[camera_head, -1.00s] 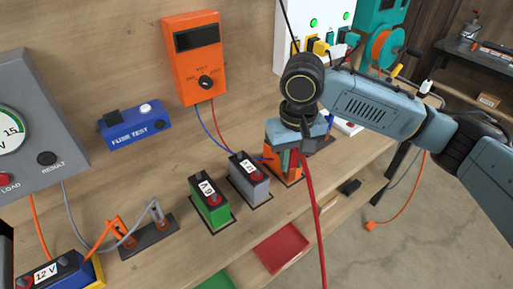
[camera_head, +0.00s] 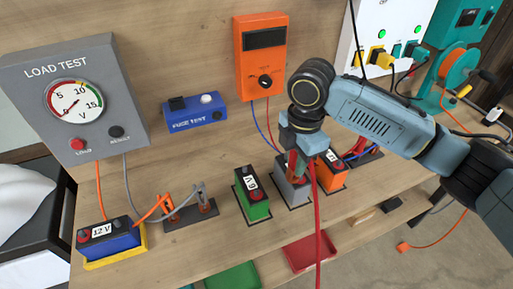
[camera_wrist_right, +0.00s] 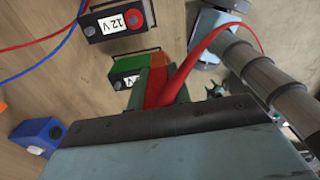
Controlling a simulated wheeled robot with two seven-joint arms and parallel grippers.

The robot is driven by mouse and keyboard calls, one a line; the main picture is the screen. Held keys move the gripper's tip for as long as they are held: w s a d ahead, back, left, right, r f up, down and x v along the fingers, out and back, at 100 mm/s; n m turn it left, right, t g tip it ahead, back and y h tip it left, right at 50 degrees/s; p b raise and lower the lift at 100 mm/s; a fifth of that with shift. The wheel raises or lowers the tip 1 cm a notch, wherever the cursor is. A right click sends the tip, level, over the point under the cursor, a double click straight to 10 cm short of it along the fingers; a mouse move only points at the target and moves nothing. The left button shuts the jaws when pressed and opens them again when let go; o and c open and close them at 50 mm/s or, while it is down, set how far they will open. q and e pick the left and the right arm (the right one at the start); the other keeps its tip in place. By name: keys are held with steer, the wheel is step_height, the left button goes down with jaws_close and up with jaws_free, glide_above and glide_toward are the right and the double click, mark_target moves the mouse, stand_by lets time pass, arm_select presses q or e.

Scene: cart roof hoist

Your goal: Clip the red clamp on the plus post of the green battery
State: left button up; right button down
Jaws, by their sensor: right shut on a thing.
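The green battery (camera_head: 254,207) stands upright on the bench, with a white label on its top. My right gripper (camera_head: 299,155) is to the right of it, above the grey battery (camera_head: 291,191), and is shut on the red clamp (camera_head: 294,163). The clamp's red cable (camera_head: 318,230) hangs down past the bench's front edge. In the right wrist view the red clamp (camera_wrist_right: 158,86) sticks out beyond the gripper, apart from any post as far as I can tell. My left gripper is not in view.
The orange battery (camera_head: 333,177) stands right of the grey one. To the left are two clips on a dark block (camera_head: 190,215) and a blue 12 V battery (camera_head: 110,240). The orange voltmeter (camera_head: 262,55) is behind. Red (camera_head: 308,252) and green (camera_head: 232,277) trays lie below.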

steer(key=a+r+n+p, duration=0.1)
steer(key=a+n+p, duration=0.1)
steer(key=a+n, duration=0.7)
steer(key=n, duration=0.8)
steer(key=shift+w+r+n, duration=0.15)
steer(key=shift+r+n, duration=0.15)
steer(key=shift+r, duration=0.05)
steer(key=shift+p, duration=0.35)
steer(key=shift+w+f+b, duration=0.1)
steer(key=shift+f+b, duration=1)
steer(key=shift+f, duration=1.8)
steer(key=shift+p, duration=1)
steer(key=shift+f+b, duration=0.75)
steer(key=shift+f, duration=0.9)
